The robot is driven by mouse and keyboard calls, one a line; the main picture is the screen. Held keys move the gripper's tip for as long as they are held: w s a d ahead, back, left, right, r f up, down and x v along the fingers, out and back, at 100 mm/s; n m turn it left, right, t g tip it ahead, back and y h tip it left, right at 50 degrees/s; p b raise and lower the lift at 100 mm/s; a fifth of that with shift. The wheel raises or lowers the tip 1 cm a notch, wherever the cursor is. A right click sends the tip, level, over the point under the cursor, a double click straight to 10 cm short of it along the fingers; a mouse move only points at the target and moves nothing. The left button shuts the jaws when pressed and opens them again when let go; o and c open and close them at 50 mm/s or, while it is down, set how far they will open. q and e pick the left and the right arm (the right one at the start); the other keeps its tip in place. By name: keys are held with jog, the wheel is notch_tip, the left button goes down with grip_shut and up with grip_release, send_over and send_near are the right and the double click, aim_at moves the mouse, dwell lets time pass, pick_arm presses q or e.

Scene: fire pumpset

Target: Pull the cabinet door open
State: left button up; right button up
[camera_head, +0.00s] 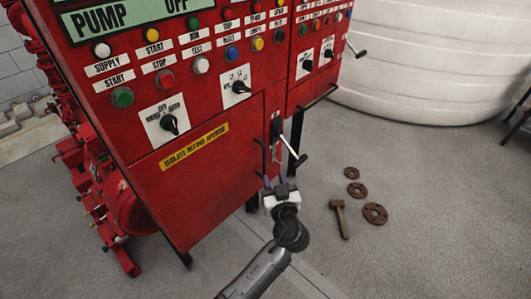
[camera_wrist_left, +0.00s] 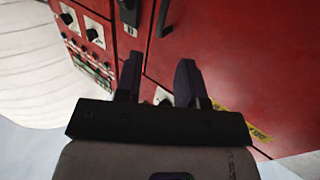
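The red cabinet (camera_head: 225,120) stands left of centre in the head view. Its lower door (camera_head: 210,185) carries a yellow "isolate before opening" label (camera_head: 195,147) and looks closed. A thin dark vertical handle (camera_head: 263,157) sits near the door's right edge; a dark bar also shows in the left wrist view (camera_wrist_left: 165,18). My left gripper (camera_head: 275,183) is just below the handle, its fingers pointing at the cabinet. In the left wrist view the fingers (camera_wrist_left: 160,82) are apart. A small pale piece shows between them; I cannot tell whether they touch it. My right gripper is out of view.
A black switch with a lever (camera_head: 292,150) juts out right of the handle. Another black bar handle (camera_head: 320,97) is farther right. A hammer (camera_head: 340,218) and rusty flanges (camera_head: 375,213) lie on the floor. A white tank (camera_head: 420,60) stands behind.

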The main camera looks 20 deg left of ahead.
aim_at(264, 153)
pick_arm(q)
jog(key=b+x, duration=0.3)
jog(key=x, duration=0.9)
jog(key=shift+a, duration=0.15)
jog(key=shift+c, duration=0.5)
grip_shut()
